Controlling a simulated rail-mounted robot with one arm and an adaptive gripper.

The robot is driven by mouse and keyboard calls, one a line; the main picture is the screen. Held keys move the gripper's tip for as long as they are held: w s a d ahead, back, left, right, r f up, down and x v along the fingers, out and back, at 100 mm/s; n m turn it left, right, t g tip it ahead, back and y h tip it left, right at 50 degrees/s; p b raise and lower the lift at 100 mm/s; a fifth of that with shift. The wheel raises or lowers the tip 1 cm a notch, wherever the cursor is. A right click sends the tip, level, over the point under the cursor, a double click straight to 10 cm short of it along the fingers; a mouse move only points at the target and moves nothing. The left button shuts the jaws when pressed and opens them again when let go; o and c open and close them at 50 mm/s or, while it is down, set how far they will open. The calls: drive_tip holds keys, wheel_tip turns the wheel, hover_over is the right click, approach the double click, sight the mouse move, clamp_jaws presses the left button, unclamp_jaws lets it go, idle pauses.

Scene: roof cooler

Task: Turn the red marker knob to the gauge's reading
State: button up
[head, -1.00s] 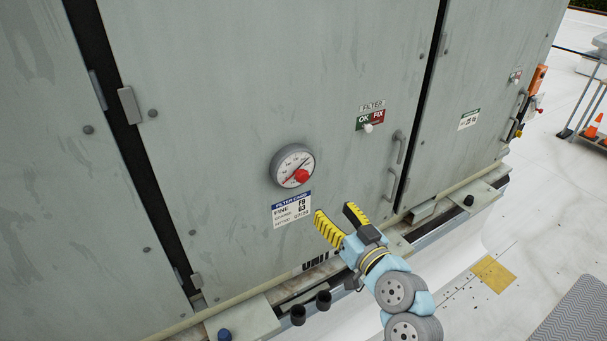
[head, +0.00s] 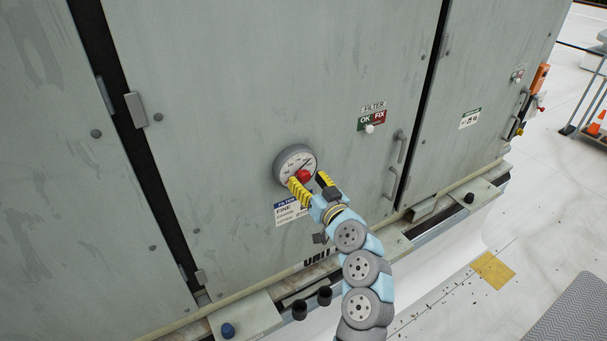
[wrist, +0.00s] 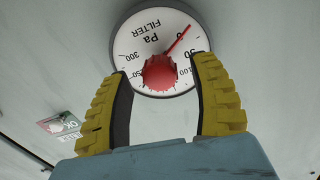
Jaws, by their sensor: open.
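The round filter gauge (head: 291,158) has a white face and grey rim and is fixed to the grey cabinet door. Its red marker knob (head: 303,175) sits at the lower part of the dial; in the wrist view the knob (wrist: 159,72) carries a thin red pointer or lies over its base, directed up and right. The face reads "Pa FILTER" with numbers, some hidden by the knob and fingers. My gripper (head: 311,182) is open at the gauge, its yellow ribbed fingers on either side of the knob. In the wrist view a gap shows between the fingers and the knob.
A filter card (head: 287,211) below the gauge is partly covered by my gripper. An OK/FIX filter indicator (head: 371,121) is up and right of the gauge. Door handles (head: 398,149) stick out to the right. A ledge (head: 250,318) with dark caps runs below.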

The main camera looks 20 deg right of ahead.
drive_tip(key=shift+w+a, duration=0.15)
drive_tip(key=shift+w, duration=0.9)
clamp_jaws()
